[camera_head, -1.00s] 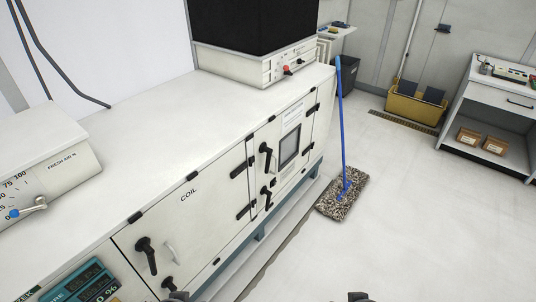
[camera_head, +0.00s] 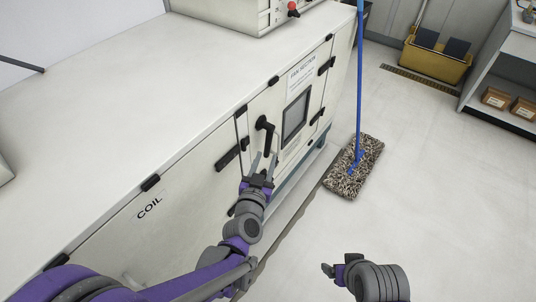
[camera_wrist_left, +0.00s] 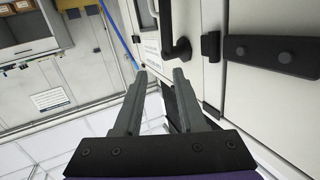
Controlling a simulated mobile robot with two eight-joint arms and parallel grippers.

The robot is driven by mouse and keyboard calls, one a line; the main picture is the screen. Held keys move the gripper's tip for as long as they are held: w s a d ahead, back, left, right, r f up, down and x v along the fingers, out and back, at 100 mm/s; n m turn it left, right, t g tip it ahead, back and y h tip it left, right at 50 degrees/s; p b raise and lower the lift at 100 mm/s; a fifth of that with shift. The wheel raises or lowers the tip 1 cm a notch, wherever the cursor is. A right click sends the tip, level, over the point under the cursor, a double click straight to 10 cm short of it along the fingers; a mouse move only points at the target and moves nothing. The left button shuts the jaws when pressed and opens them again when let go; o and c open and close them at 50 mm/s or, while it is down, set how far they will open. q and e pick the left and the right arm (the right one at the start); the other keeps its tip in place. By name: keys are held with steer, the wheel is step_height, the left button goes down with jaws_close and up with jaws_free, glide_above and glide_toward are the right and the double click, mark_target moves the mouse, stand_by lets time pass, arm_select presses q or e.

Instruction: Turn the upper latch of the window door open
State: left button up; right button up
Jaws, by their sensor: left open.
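The window door carries a dark window (camera_head: 295,117) and a "FAN SECTION" label. Its upper latch is a black handle (camera_head: 268,131) near the left edge of the door, pointing down. My left gripper (camera_head: 265,158) is open and empty, with its fingertips just below the lower end of the handle. In the left wrist view the upper latch (camera_wrist_left: 178,47) shows just beyond the open fingers of the left gripper (camera_wrist_left: 159,74), not between them. The lower latch is hidden behind my left gripper and arm. My right gripper (camera_head: 337,268) is low in the head view; its jaws are unclear.
A mop with a blue handle (camera_head: 359,80) stands on the floor right of the cabinet. A yellow bucket (camera_head: 437,62) is farther back. The floor at the right is free.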

mark_target(268, 147)
arm_select(q)
step_height(268, 147, down, 7)
steer(key=w+n+t+y+b, duration=0.1)
steer(key=w+t+y+b, duration=0.1)
steer(key=y, duration=0.1)
steer(key=w, duration=1)
steer(key=shift+w+d+b, duration=0.3)
steer(key=shift+d, duration=0.1)
arm_select(e)
step_height(268, 147, down, 4)
steer(key=shift+w+f, duration=0.1)
steer(key=shift+f, duration=0.15)
arm_select(q)
jaws_close()
